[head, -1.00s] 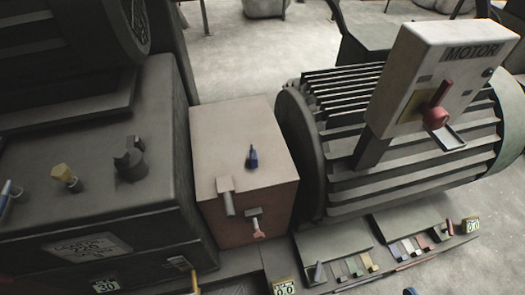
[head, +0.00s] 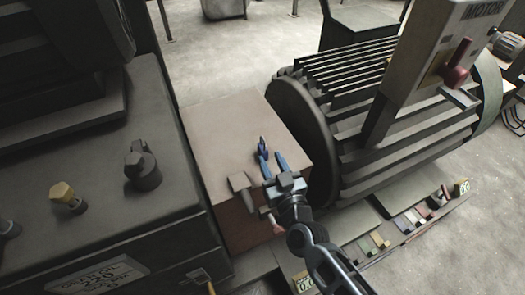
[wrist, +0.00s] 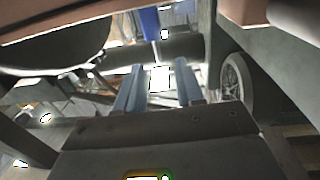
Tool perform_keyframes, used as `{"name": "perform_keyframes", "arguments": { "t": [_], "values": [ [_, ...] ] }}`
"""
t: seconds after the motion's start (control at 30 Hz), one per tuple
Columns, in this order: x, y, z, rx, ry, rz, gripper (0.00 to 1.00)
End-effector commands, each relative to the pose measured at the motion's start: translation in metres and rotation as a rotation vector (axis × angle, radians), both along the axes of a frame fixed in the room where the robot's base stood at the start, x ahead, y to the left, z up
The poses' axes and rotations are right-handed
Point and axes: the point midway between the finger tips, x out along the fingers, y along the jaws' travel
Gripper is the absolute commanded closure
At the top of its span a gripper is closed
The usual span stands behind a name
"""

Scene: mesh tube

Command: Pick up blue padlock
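The small blue padlock (head: 262,146) stands on the flat top of the brownish box (head: 225,135) in the head view. My gripper (head: 271,157) has two blue fingers spread apart over the near part of the box top. It is open, with nothing visible between the fingers. The padlock is just beyond the fingertips, closer to the left finger. In the wrist view, both fingers (wrist: 160,75) are apart, and a blue piece (wrist: 150,22) that looks like the padlock shows at the top, beyond them.
A grey latch (head: 240,183) is at the box's near edge, left of my gripper. The finned motor (head: 335,130) stands close on the right. The dark cabinet with a yellow knob (head: 64,194) and a black knob (head: 143,170) is on the left.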

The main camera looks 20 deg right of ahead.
Motion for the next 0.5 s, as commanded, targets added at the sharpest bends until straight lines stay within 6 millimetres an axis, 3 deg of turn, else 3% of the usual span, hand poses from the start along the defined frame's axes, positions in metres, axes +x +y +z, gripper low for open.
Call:
{"name": "perform_keyframes", "arguments": {
  "t": [0.5],
  "values": [
    [0.060,-0.008,-0.005,0.000,-0.003,0.000,0.63]
  ]
}}
